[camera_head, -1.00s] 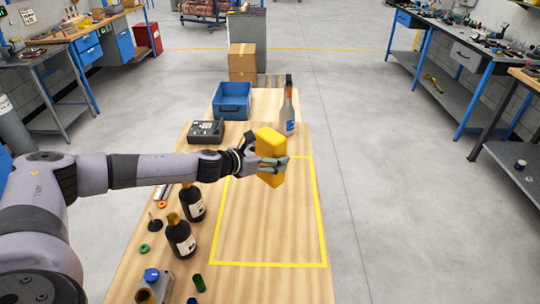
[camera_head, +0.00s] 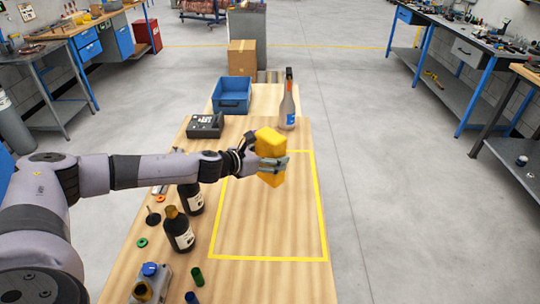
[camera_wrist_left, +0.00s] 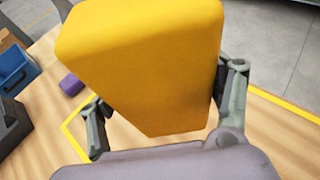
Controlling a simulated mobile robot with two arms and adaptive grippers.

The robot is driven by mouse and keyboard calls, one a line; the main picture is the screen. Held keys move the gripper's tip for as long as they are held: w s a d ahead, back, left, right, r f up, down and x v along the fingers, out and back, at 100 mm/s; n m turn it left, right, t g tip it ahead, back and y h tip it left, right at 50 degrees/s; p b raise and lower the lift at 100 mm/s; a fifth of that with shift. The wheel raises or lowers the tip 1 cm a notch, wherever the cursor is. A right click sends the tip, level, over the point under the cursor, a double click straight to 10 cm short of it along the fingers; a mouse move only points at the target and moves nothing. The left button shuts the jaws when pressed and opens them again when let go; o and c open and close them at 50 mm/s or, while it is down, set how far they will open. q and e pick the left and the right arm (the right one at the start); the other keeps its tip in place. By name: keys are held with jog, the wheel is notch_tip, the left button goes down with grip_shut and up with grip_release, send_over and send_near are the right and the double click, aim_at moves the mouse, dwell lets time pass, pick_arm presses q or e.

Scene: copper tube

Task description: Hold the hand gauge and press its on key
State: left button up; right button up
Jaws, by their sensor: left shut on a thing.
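The yellow hand gauge (camera_head: 270,143) is held by my left gripper (camera_head: 268,163) above the taped area of the wooden table. In the left wrist view the gauge (camera_wrist_left: 155,65) fills the upper middle, with a finger of the left gripper (camera_wrist_left: 160,125) on each side of it. I see plain yellow faces; no on key shows in either view. My right gripper is in neither view.
The yellow tape outline (camera_head: 268,259) marks a clear area of the table (camera_head: 265,225). Dark bottles (camera_head: 179,232) stand at the left. A blue bin (camera_head: 232,96), a dark grey device (camera_head: 205,126) and a clear bottle (camera_head: 288,108) stand farther back. A purple object (camera_wrist_left: 71,84) shows in the left wrist view.

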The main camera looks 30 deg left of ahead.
aim_at(265, 176)
pick_arm(q)
jog(key=shift+f+b, duration=2.55)
jog(key=shift+f, duration=0.9)
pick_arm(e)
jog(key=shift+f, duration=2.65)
pick_arm(q)
jog(key=shift+s+f, duration=0.15)
jog(key=shift+f, duration=0.1)
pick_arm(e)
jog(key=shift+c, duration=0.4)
pick_arm(q)
jog(key=shift+d, duration=0.1)
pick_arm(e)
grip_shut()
pick_arm(q)
jog(key=shift+f, duration=0.1)
